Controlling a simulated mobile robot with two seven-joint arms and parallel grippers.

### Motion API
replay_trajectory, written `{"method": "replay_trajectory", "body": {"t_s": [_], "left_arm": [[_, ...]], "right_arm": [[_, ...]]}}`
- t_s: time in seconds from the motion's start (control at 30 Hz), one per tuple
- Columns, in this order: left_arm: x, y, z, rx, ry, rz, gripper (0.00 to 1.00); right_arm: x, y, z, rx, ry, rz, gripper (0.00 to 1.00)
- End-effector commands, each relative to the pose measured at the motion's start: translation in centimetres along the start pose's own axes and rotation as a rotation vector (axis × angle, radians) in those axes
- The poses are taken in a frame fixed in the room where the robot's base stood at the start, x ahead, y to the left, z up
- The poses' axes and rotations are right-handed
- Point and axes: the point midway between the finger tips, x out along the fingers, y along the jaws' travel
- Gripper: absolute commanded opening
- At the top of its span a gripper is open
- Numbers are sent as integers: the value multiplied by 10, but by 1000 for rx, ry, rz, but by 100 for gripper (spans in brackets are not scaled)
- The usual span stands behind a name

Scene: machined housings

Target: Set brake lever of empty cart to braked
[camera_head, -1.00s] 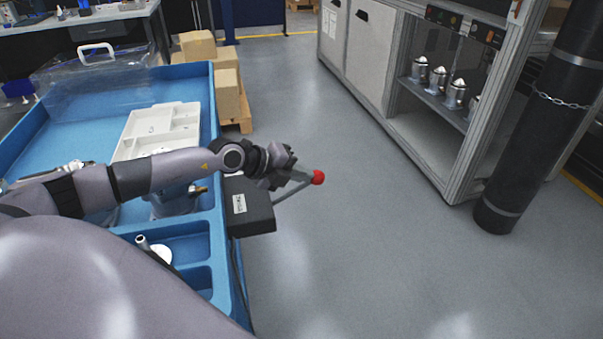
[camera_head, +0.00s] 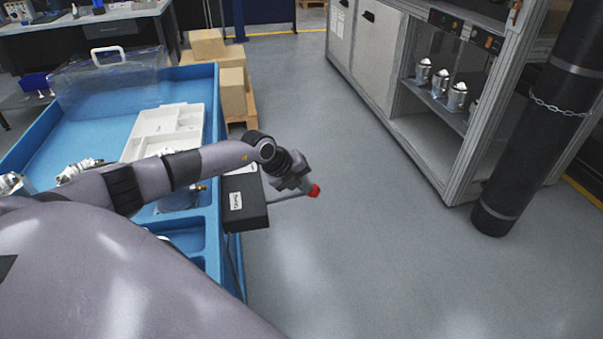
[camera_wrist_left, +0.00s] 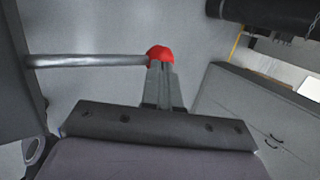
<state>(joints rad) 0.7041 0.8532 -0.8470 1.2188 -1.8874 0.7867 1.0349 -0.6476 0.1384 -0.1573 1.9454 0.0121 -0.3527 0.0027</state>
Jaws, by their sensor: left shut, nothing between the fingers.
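The brake lever is a thin grey rod (camera_head: 287,196) with a red knob (camera_head: 314,190), sticking out to the right from a black box (camera_head: 244,203) on the side of the blue cart (camera_head: 213,130). My left gripper (camera_head: 308,186) is at the knob end of the lever. In the left wrist view the shut fingers (camera_wrist_left: 162,80) reach up to the red knob (camera_wrist_left: 160,54), and the rod (camera_wrist_left: 85,61) runs off to the left. Nothing is between the fingers; whether they touch the knob is unclear. My right gripper is not in view.
The cart carries a white tray (camera_head: 150,146), a clear cover (camera_head: 110,75) and metal parts (camera_head: 78,170). Cardboard boxes (camera_head: 232,92) stand behind it. A shelf cabinet (camera_head: 435,125) and a black column (camera_head: 530,125) stand at right. The floor between is clear.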

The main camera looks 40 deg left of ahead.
Motion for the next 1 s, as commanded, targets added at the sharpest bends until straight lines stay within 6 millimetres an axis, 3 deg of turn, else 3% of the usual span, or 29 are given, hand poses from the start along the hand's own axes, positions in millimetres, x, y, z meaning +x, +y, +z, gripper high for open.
{"method": "replay_trajectory", "body": {"t_s": [0.23,0.63,1.0], "left_arm": [[24,6,0,34,2,199,0],[58,27,-5,84,-1,507,0],[68,38,-6,86,0,523,0]], "right_arm": [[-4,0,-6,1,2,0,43],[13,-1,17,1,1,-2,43],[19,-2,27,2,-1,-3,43]]}}
